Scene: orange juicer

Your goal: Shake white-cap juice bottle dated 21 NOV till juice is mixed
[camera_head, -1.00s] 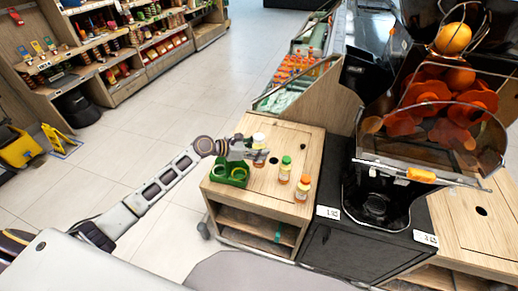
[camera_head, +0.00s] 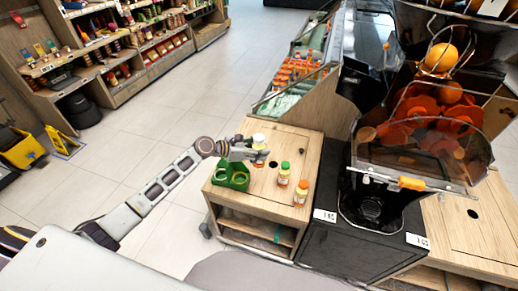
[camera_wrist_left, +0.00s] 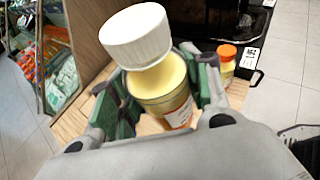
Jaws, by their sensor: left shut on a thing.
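The white-cap juice bottle (camera_wrist_left: 160,92) is in my left gripper, its white cap large in the left wrist view. Its juice looks pale yellow; the date on its label is not readable. In the head view the bottle (camera_head: 259,142) shows above the wooden cabinet top. My left gripper (camera_head: 252,154) is shut on it, with green finger pads on both sides of the bottle in the left wrist view (camera_wrist_left: 163,100). I cannot tell whether the bottle touches the cabinet top. My right gripper is not in view.
A green-cap bottle (camera_head: 284,173) and an orange-cap bottle (camera_head: 301,193) stand on the cabinet top (camera_head: 268,190). A green holder (camera_head: 231,176) sits at its left edge. The orange juicer (camera_head: 420,130) stands to the right.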

